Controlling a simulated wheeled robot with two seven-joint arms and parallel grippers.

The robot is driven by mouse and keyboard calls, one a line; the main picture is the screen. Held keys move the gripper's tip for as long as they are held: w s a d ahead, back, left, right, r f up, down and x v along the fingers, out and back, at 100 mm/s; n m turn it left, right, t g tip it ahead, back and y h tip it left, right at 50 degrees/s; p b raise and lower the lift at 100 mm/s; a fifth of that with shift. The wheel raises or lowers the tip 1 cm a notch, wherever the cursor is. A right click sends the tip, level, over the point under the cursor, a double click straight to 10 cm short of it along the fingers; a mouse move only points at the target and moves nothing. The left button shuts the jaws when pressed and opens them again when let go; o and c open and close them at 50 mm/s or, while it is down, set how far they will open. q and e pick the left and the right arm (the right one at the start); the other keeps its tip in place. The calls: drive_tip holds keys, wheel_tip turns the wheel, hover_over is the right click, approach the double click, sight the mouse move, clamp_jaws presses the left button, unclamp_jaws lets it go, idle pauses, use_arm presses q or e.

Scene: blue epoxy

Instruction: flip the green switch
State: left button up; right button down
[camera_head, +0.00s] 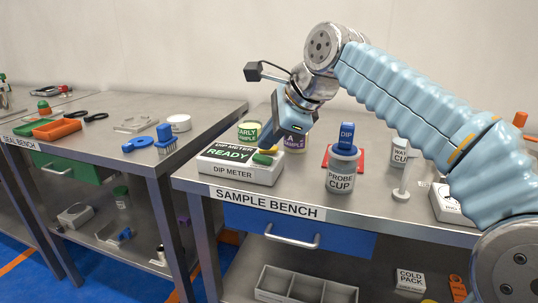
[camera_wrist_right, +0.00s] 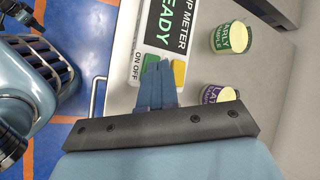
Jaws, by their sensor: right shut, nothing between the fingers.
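The dip meter (camera_head: 240,172) is a white box with a black display reading READY, near the front left of the sample bench. Its green switch (camera_head: 262,159) is on the top face at the right end, beside a yellow part (camera_head: 269,150). In the right wrist view the green switch (camera_wrist_right: 150,61) shows at the fingertips, partly hidden by them, beside an ON OFF label. My right gripper (camera_wrist_right: 158,66) is shut with nothing in it, its tips over the switch. I cannot tell whether they touch it. My left gripper is not in view.
Behind the meter stand an early sample cup (camera_head: 249,131) and a late sample cup (camera_wrist_right: 216,95). The probe cup (camera_head: 341,175) with a blue dip probe (camera_head: 346,137) stands to the right by a red mat (camera_head: 329,156). Bench top between meter and probe cup is clear.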

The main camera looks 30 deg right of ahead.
sight(267, 159)
drive_tip(key=shift+w+a+r+p, duration=0.15)
drive_tip(key=shift+r+p, duration=1.3)
drive_tip(key=shift+p, duration=0.1)
drive_tip(key=shift+r, duration=0.1)
drive_tip(key=shift+w+a+r, duration=0.15)
drive_tip(key=shift+r, duration=0.8)
